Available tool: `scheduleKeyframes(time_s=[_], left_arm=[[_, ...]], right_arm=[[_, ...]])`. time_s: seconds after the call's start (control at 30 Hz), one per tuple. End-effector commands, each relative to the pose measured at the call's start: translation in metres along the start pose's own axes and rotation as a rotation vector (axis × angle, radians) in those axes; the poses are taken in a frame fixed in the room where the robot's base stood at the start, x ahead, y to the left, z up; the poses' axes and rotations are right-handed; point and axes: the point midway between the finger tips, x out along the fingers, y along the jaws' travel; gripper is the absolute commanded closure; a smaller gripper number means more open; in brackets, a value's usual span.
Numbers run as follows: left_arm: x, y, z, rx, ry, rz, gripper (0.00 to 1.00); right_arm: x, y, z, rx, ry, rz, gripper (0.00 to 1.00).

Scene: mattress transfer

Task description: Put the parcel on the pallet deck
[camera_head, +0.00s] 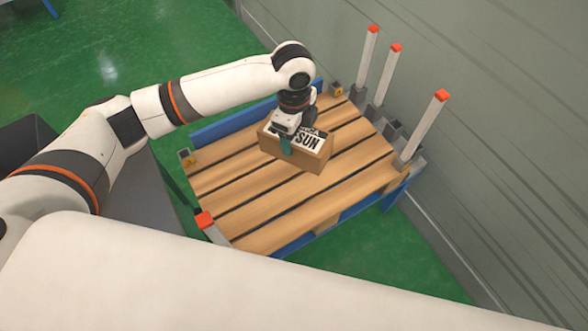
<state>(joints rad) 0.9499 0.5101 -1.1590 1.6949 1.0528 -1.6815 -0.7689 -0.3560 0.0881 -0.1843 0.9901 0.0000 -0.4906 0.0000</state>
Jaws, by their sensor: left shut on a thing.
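The parcel (312,158) is a brown box with a white label printed in black, the word SUN showing. It is over the middle of the pallet deck (255,215), which is made of wooden slats with dark gaps. My left gripper (286,143) reaches down from above and is shut on the parcel at its near left side. The gripper partly covers the label. I cannot tell whether the parcel's underside touches the slats or hangs just above them. My right gripper is not in view.
White posts with red-orange tips (428,126) stand along the deck's right side, and another red tip (204,220) shows at the near left corner. A blue frame (235,123) runs along the far edge. A grey wall (500,130) rises to the right. Bare slats surround the parcel.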

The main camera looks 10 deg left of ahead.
Motion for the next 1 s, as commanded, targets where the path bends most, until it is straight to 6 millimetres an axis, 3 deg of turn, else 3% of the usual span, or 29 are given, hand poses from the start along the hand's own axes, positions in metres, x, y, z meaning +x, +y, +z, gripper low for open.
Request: scheduleKeyframes(time_s=[0.03, 0.1, 0.33, 0.7, 1.0], left_arm=[[0.019, 0.006, 0.005, 0.095, 0.001, -0.001, 0.68], [0.033, 0.012, 0.009, 0.229, 0.004, -0.004, 0.68], [0.058, 0.023, 0.017, 0.501, 0.012, -0.01, 0.68], [0.115, 0.023, 0.017, 0.549, 0.015, -0.013, 0.68], [0.149, 0.022, 0.017, 0.548, 0.014, -0.014, 0.68]], right_arm=[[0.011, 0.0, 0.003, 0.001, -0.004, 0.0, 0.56], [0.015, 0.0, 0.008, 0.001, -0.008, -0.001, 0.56], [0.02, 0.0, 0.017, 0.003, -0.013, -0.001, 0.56], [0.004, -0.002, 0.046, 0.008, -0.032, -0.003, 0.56], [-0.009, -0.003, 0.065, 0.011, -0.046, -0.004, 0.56]])
